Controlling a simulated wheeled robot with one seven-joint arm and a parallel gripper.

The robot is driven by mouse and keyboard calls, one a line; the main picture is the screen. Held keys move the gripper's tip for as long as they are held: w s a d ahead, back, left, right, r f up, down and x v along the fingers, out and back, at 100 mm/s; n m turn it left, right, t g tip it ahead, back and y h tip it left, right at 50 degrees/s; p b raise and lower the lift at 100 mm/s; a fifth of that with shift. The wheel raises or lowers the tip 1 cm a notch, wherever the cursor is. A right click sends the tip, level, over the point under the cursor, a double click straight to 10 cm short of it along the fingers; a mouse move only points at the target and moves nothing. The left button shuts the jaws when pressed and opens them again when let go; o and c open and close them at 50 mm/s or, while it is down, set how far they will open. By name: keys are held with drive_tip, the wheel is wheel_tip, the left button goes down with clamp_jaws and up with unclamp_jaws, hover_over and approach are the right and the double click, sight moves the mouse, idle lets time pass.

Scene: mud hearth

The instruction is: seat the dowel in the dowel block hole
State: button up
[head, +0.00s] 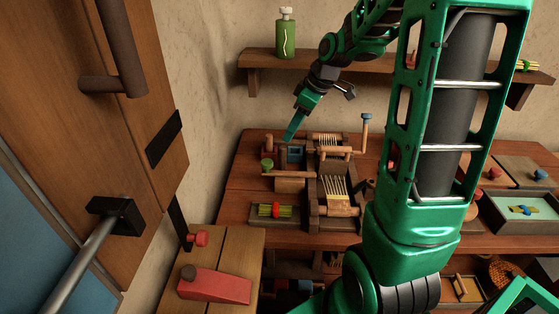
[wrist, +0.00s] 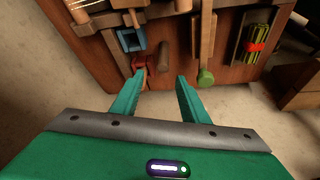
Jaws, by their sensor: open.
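My gripper (head: 291,134) hangs over the back left of the wooden workbench, pointing down. In the wrist view its two green fingers (wrist: 160,84) stand apart with nothing between them. A short dark brown peg (wrist: 163,57), which looks like the dowel, shows just beyond the fingertips, apart from them. A blue square frame with a dark opening (wrist: 130,39) lies beside it and also shows in the head view (head: 296,154). A red piece (wrist: 143,64) sits near the left fingertip, partly hidden. I cannot tell which piece is the dowel block; no hole is clearly visible.
A green knob (wrist: 205,77) ends a wooden bar right of the peg. A tray with a green, red-banded bundle (head: 275,213) stands at the bench's front left. A wall shelf (head: 300,60) with a green bottle (head: 285,34) is behind my arm. A cabinet door (head: 130,100) stands left.

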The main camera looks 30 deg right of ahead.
sight(282, 147)
drive_tip(key=shift+x, duration=4.2)
drive_tip(key=shift+a, duration=0.2)
clamp_jaws()
